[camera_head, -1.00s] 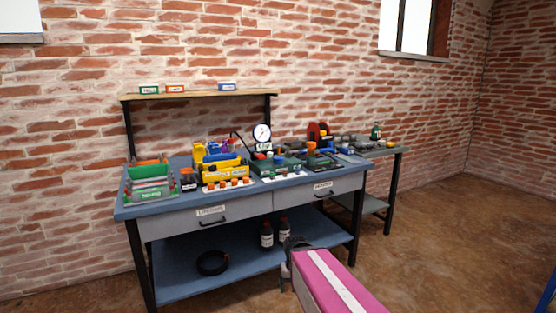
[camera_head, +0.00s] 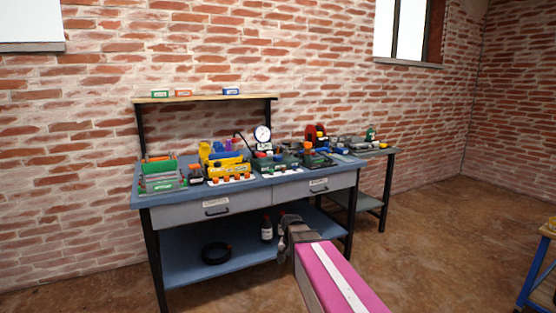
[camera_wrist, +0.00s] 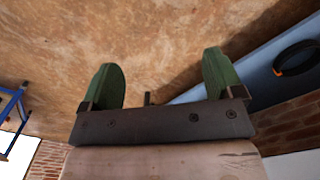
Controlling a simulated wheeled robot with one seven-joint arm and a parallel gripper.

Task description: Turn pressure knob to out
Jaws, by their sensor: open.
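A round white pressure gauge (camera_head: 262,134) stands upright at the back of the blue workbench (camera_head: 160,200). Small coloured knobs and a green unit (camera_head: 286,160) sit just below and beside it, too small to tell which is the pressure knob. An orange-topped part (camera_head: 307,147) stands to the right of the gauge. My gripper (camera_head: 283,222) is in front of the bench, below the tabletop and apart from the gauge. In the wrist view my gripper (camera_wrist: 163,78) has two green fingers spread wide with nothing between them, over the brown floor.
Two drawers run under the top. A blue-framed table (camera_head: 540,270) stands at right. Open floor lies between.

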